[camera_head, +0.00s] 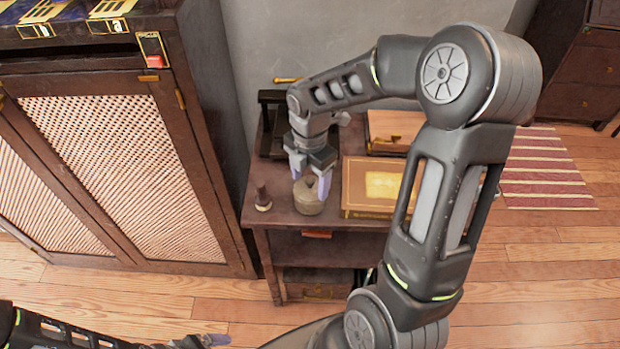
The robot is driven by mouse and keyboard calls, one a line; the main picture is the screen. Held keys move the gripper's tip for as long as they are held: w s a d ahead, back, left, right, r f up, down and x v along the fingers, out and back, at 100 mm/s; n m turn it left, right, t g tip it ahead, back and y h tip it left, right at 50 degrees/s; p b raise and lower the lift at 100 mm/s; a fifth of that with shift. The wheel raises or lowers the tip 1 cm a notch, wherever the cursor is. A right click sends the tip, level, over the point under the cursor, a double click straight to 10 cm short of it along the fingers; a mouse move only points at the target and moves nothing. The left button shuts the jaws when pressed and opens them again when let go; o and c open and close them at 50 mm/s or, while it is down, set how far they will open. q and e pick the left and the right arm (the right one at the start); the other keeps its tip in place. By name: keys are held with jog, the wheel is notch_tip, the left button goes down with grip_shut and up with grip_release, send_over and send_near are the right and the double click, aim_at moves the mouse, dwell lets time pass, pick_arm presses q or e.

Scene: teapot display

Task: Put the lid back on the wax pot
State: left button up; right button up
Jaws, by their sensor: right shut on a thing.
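The wax pot (308,205), small, round and olive-brown, stands near the front of the small dark wooden table (285,222). My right gripper (311,185) points down right over it, with its pale fingertips at either side of the pot's top. It is shut on the lid, which is mostly hidden between the fingers. I cannot tell whether the lid touches the pot's rim. My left gripper (200,341) is low at the bottom edge, away from the table and partly cut off. Its jaws are unclear.
A small dark stamp-like thing (262,197) stands left of the pot. A tan book or box (372,187) lies close on the right, with a wooden box (395,128) behind it. A tall cabinet (120,150) stands left of the table. A grey wall is behind.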

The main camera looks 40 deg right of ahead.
dwell(0.4)
jog(key=o, duration=1.6)
jog(key=shift+r, duration=0.1)
jog(key=shift+r+p, duration=1.25)
jog(key=shift+r, duration=0.05)
jog(key=shift+r+p, duration=1.8)
jog(key=shift+r, duration=0.35)
jog(key=shift+s+f, duration=0.1)
